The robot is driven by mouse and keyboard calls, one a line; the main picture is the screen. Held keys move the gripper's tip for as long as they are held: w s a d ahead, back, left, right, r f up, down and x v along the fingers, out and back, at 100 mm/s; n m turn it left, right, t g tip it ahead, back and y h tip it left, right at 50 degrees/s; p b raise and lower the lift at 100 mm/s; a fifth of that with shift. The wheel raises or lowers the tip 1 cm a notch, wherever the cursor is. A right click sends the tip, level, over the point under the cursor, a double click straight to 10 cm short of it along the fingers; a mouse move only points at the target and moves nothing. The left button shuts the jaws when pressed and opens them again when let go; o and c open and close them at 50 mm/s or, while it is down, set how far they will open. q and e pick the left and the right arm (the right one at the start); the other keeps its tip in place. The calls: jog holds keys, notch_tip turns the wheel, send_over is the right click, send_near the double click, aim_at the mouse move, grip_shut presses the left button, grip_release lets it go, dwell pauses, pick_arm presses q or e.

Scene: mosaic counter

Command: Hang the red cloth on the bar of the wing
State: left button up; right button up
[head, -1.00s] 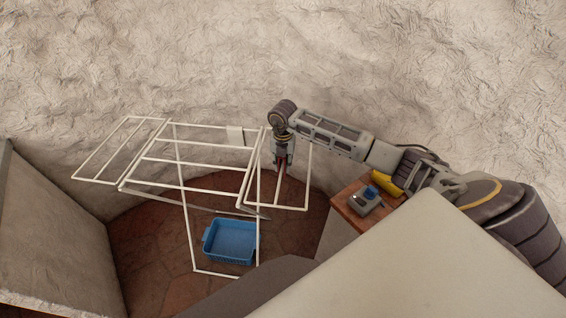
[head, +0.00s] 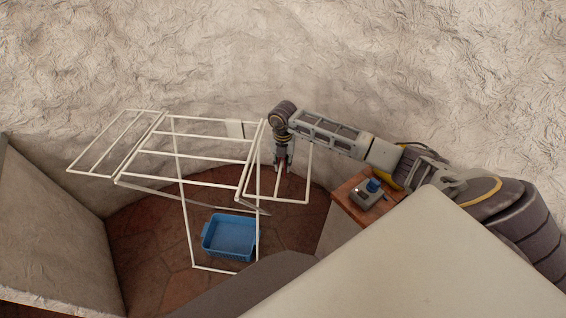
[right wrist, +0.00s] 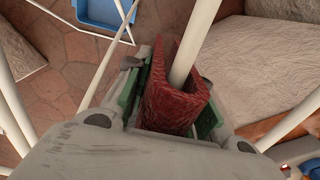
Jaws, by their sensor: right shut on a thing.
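The white drying rack (head: 185,158) stands with its right wing (head: 307,180) beneath my right gripper (head: 283,167). In the right wrist view the red cloth (right wrist: 172,108) is folded in a U around a white bar (right wrist: 192,50), with a side hanging on each side of it. My right gripper (right wrist: 172,98) is shut on the cloth, one green-padded finger at each outer side, the bar running between them. In the head view the cloth is mostly hidden by the gripper. My left gripper is not in view.
A blue basket (head: 230,237) sits on the tiled floor below. A wooden-topped stand (head: 347,207) at right bears a grey box (head: 366,196) with a blue thing on it. The wall is close behind.

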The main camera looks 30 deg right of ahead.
jog(key=shift+f, duration=0.45)
jog(key=o, duration=1.1)
jog(key=shift+r, duration=0.1)
jog(key=shift+r, duration=5.9)
jog(key=shift+f, duration=0.1)
